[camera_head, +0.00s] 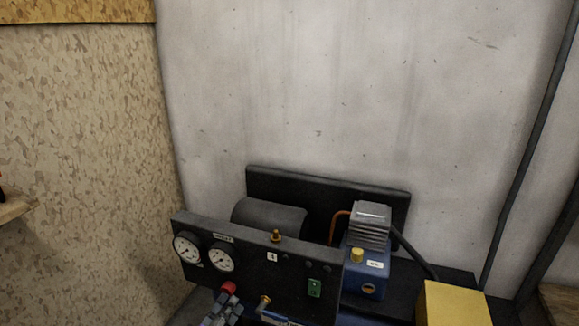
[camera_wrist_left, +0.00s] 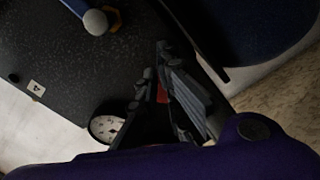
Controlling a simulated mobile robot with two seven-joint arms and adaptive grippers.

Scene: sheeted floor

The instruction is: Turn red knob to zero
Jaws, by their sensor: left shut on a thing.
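The red knob (camera_head: 229,287) is on the front of the dark panel (camera_head: 290,265), below the two round gauges. My left gripper (camera_head: 226,298) comes up from the bottom edge and is shut on the knob. In the left wrist view the fingers (camera_wrist_left: 165,75) close around a small patch of the red knob (camera_wrist_left: 162,93); most of it is hidden by them. The left gauge (camera_head: 187,247) and the right gauge (camera_head: 222,256) have white faces; their readings are too small to tell. My right gripper is not in view.
A brass fitting with a blue lever (camera_head: 274,318) sits right of the gripper, close to it. A green switch (camera_head: 314,288) is farther right. Behind the panel are a dark tank (camera_head: 268,216) and a blue pump (camera_head: 366,268). A yellow box (camera_head: 453,304) stands at lower right.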

